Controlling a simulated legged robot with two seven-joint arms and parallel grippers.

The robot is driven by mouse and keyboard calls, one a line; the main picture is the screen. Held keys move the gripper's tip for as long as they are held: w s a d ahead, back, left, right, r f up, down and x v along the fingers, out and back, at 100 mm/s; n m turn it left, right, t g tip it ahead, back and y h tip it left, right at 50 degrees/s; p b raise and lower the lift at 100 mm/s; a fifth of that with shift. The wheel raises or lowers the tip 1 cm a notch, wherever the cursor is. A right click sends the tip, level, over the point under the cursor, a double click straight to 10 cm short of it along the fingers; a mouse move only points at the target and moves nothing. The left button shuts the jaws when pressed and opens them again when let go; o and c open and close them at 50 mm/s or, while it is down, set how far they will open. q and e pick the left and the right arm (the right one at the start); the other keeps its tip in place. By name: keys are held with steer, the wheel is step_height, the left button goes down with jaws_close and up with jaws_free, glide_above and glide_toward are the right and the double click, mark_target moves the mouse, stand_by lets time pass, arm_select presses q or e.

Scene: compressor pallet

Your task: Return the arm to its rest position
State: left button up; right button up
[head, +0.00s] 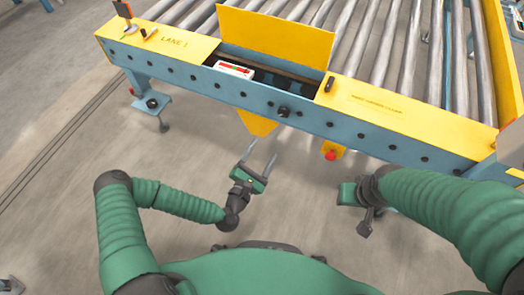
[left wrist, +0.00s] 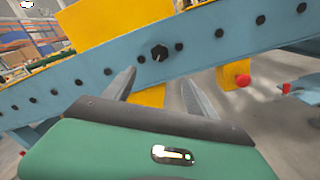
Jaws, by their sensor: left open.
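My left gripper (head: 261,153) is open and empty over the bare floor, in front of the conveyor. Its two grey fingers point towards the blue side beam. In the left wrist view the fingers (left wrist: 158,80) stand apart with nothing between them, and the blue beam (left wrist: 100,82) with dark bolts lies beyond. My left arm (head: 180,200) is bent at the lower left. My right gripper (head: 356,202) hangs at the end of my right arm (head: 440,210); its fingers are not clear enough to judge.
A yellow flap (head: 275,36) stands up behind an open bay holding a white device (head: 234,69). A red button (head: 331,155) sits below the beam. The floor (head: 60,190) at left is clear.

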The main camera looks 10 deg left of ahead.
arm_select(q)
steer(key=s+f+m+g+h, duration=0.2)
steer(key=s+f+m+g, duration=0.6)
steer(key=m, duration=0.7)
steer(key=a+r+m+g+y, duration=0.3)
steer(key=a+m+g+y, duration=0.1)
steer(key=a+m, duration=0.25)
steer(key=s+a+r+m+g+y, duration=0.1)
steer(key=s+a+r+m, duration=0.15)
steer(key=r, duration=0.25)
steer(key=s+a+r+m+g+y, duration=0.1)
steer(key=s+a+r, duration=0.2)
steer(key=s+r, duration=0.15)
steer(key=s+a+r+m+y, duration=0.1)
steer(key=s+a+r+y, duration=0.1)
steer(key=r, duration=0.4)
step_height(320, 180, up, 37)
steer(key=p, duration=3.8)
steer(key=shift+s+r+g, duration=0.2)
steer(key=shift+s+g, duration=0.05)
steer(key=shift+g, duration=0.05)
